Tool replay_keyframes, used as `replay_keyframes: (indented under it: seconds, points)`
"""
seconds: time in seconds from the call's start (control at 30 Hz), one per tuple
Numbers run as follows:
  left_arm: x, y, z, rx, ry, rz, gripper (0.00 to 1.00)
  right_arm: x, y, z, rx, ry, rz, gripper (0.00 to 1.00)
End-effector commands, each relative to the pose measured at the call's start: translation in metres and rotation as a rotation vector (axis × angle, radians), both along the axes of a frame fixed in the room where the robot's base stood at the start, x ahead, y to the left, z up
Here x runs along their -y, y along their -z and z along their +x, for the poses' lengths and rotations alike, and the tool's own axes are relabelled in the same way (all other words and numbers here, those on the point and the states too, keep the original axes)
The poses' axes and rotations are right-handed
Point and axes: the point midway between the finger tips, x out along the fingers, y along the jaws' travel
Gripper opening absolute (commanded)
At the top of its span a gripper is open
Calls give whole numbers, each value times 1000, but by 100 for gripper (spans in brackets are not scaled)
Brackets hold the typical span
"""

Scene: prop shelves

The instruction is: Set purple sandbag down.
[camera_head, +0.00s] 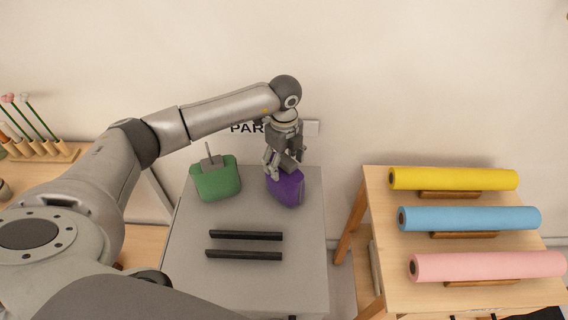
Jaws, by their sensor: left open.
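The purple sandbag (287,190) rests on the grey table (195,255), near its back right. My left gripper (283,170) is open just above and around the top of the purple sandbag, pointing down. Its fingers hide part of the bag's top, and I cannot tell whether they touch it. A green sandbag (216,181) with a grey handle stands to the left of it on the same table. My right gripper does not show.
Two black bars (245,236) lie on the grey table in front of the bags. A wooden stand (383,210) at right carries yellow (455,179), blue (470,218) and pink (490,266) rolls. A wooden rack (45,150) with rods stands at far left.

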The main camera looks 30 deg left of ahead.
Motion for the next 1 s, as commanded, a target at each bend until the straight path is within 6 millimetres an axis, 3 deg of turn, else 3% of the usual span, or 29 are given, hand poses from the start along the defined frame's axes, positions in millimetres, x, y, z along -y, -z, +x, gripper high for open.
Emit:
replay_keyframes:
  seconds: [0.3, 0.5, 0.7, 1.0]
  points:
    - [0, -65, 1, 7, 0, -1, 70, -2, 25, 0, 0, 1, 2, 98]
    - [1, -97, 1, 4, 1, -1, 70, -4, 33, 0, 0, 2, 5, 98]
    - [1, -108, 0, 2, 1, -1, 70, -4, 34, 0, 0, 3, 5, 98]
    - [2, -108, 0, -1, 3, -6, 70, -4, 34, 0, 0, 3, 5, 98]
